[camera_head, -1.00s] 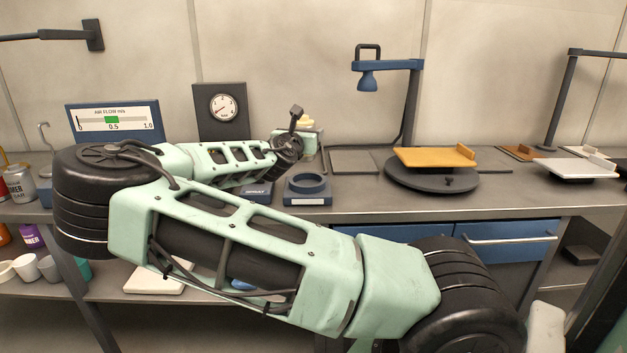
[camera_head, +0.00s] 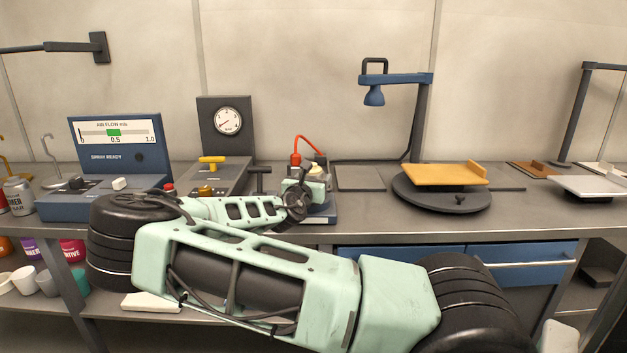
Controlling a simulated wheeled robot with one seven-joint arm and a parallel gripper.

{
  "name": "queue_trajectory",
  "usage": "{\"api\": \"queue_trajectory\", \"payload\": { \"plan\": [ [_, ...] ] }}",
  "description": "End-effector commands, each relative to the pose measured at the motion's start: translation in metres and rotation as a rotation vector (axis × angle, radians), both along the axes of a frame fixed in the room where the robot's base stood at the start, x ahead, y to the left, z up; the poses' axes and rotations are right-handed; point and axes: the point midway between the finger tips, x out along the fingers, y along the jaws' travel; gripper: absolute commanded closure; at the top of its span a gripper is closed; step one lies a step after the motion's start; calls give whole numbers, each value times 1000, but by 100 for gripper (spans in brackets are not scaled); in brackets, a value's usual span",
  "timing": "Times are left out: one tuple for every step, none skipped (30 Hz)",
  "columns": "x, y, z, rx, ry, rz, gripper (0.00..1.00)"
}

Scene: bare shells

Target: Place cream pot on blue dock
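My gripper (camera_head: 311,186) is at the back middle of the bench, at the blue dock. Its fingers are hidden behind the wrist and its pale green housing. A small cream piece (camera_head: 316,169), which looks like the top of the cream pot, shows just above the gripper. The rest of the pot is hidden. The blue dock (camera_head: 329,214) is a low blue block with a pale front label, mostly covered by my gripper. The pot appears to be over or in the dock; I cannot tell whether it touches.
A red bottle with a curved tube (camera_head: 296,159) stands behind the gripper. A gauge panel (camera_head: 227,122) and a blue air-flow unit (camera_head: 116,145) are to the left. A round turntable (camera_head: 441,196) bears an orange tray (camera_head: 445,175) to the right. A flat grey plate (camera_head: 360,178) lies between.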

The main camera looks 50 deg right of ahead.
Motion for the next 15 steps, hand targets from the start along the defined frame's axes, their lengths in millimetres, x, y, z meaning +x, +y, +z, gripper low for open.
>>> {"api": "queue_trajectory", "payload": {
  "plan": [
    [0, 0, 0, -2, -2, 0, 70],
    [0, 0, 0, -2, -3, 0, 70],
    [0, 0, 0, -2, -3, 0, 70],
    [0, 0, 0, -2, -3, 0, 70],
    [0, 0, 0, -2, -3, 0, 70],
    [0, 0, 0, -1, -3, 0, 70],
    [0, 0, 0, -1, -3, 0, 70],
    [0, 0, 0, -1, -2, 0, 70],
    [0, 0, -2, -1, -2, 0, 70],
    [0, 0, -3, -1, -2, 1, 70],
    [0, 0, -3, -1, -1, 0, 32],
    [0, 0, -3, 0, -1, 0, 21],
    [0, 0, -3, 0, -1, 0, 16],
    [0, 0, -3, 0, -1, 0, 16],
    [0, 0, -3, 0, -1, 0, 16]
  ]
}}
